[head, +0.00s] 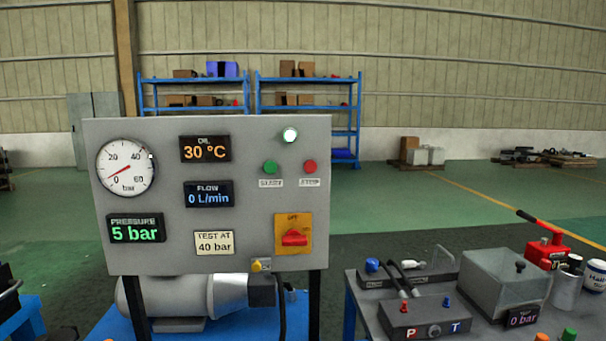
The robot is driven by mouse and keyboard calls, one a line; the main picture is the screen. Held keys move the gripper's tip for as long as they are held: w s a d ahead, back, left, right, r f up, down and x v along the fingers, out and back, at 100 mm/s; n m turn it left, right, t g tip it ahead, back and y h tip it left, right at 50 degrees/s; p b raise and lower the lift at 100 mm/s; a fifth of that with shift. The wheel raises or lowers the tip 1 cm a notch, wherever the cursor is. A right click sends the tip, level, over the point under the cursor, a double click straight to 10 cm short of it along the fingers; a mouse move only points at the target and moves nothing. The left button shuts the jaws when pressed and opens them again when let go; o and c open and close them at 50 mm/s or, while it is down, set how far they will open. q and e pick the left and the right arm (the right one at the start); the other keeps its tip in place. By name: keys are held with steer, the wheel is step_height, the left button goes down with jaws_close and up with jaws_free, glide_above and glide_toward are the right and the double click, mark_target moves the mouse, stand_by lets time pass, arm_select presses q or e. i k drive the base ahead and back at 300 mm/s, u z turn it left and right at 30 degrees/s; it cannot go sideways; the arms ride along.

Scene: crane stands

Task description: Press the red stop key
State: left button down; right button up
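The red stop key (310,167) is a round button at the upper right of the grey control panel (240,255), with a small label below it that seems to read STOP. A green key (270,168) with its own label sits just left of it. A lit white lamp (290,135) is above them. A red rotary switch (295,238) on a yellow plate is below. Nothing covers the red key. Neither of my grippers shows in the head view.
The pressure display (136,230) reads 5 bar and the flow display (208,194) 0 L/min. A motor (185,298) sits below the panel.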

mark_target(309, 165)
steer(key=k, duration=0.25)
steer(key=z, duration=0.8)
steer(key=i, duration=0.6)
steer(key=u, duration=0.7)
